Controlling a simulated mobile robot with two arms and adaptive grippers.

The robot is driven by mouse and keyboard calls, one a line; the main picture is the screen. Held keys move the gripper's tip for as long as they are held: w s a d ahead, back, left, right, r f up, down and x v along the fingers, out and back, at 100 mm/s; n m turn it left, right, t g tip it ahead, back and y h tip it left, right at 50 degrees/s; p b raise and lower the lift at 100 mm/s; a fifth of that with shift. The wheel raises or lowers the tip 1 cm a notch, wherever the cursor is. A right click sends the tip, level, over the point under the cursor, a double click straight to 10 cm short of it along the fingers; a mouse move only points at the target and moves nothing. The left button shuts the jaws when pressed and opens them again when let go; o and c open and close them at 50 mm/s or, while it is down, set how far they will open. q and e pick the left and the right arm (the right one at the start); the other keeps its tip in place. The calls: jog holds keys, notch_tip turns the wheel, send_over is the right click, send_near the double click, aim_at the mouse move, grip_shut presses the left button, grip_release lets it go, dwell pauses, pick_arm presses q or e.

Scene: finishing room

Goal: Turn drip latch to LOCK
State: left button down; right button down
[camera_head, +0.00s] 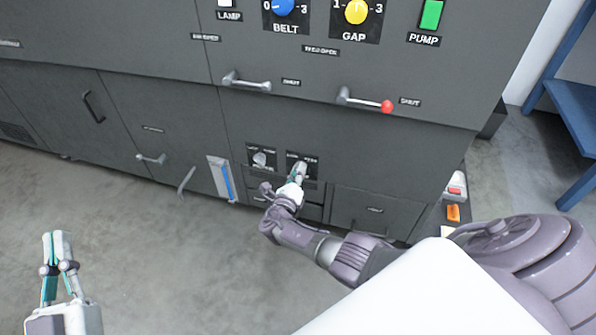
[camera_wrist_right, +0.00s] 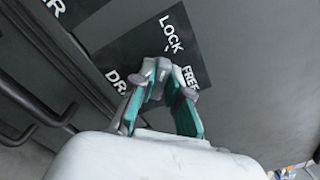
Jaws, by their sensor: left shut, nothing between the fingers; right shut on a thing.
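The drip latch is a small grey handle on a dark plate (camera_head: 312,158) low on the grey machine front. In the right wrist view the plate (camera_wrist_right: 150,45) reads LOCK, FREE and a partly covered "DR". My right gripper (camera_head: 299,172) is shut on the latch handle; it also shows in the right wrist view (camera_wrist_right: 168,78), where its fingers mostly hide the handle. Which mark the handle points to is hard to tell. My left gripper (camera_head: 56,238) is shut and empty, over the floor at the lower left.
A similar latch (camera_head: 260,158) sits just left on its own plate. Bar handles (camera_head: 247,84) and a red-tipped handle (camera_head: 385,106) stick out above. A blue-striped gauge (camera_head: 225,180) is at the left. The floor (camera_head: 150,265) in front is clear.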

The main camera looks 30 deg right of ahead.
jog(key=shift+w+d+r, duration=0.25)
jog(key=shift+r, duration=0.15)
jog(key=c, duration=1.2)
grip_release()
jog(key=shift+o, duration=0.2)
jog(key=shift+f, duration=0.1)
jog(key=shift+a, duration=0.15)
jog(key=v, duration=1.2)
jog(key=shift+f, duration=0.2)
